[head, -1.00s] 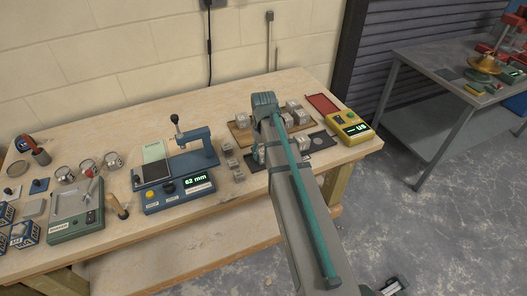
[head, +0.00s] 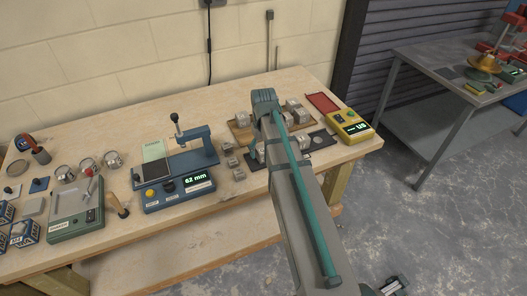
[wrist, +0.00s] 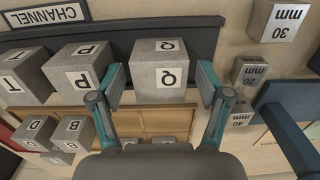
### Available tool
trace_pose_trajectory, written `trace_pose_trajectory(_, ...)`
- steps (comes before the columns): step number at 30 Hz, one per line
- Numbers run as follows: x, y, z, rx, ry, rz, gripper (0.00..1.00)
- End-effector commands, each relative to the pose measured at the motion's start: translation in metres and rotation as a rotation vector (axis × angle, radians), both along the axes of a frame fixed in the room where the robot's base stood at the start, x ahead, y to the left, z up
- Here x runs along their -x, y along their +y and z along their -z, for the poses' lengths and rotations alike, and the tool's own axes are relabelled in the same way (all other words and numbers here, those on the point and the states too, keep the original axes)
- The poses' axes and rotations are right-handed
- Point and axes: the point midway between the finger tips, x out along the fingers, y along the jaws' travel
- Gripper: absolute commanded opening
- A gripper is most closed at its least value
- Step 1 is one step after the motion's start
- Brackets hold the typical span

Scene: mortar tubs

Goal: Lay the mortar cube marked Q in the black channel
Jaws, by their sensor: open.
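The grey mortar cube marked Q (wrist: 160,78) sits in the middle of the wrist view, at the right end of a row with cubes P (wrist: 77,75) and T (wrist: 25,75). The row stands along the black channel (wrist: 215,35), with its CHANNEL label (wrist: 45,14) at upper left. My gripper (wrist: 160,85) is open, with one teal finger on each side of Q and a visible gap on both sides. Q's underside is hidden, so its exact seating cannot be told. In the head view my arm largely hides this spot.
A wooden tray (wrist: 150,118) with cubes B (wrist: 73,130) and D (wrist: 35,128) lies beside the channel. Cubes marked in mm (wrist: 280,22) stand to the right. In the head view, a blue gauge (head: 180,190) and a yellow meter (head: 350,123) flank this area.

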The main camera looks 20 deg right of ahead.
Motion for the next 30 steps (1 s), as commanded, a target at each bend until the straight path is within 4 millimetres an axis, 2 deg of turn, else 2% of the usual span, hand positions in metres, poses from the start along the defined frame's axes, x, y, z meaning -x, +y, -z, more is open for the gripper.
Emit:
trace_pose_trajectory(5,-0.001,0.0,-0.021,0.001,-0.003,0.0,0.77)
trace_pose_trajectory(18,-0.001,0.0,-0.092,0.001,-0.002,0.0,0.77)
trace_pose_trajectory(24,-0.001,0.0,-0.109,0.0,-0.001,0.0,0.77)
trace_pose_trajectory(30,0.0,0.0,-0.114,0.0,0.0,0.0,0.77)
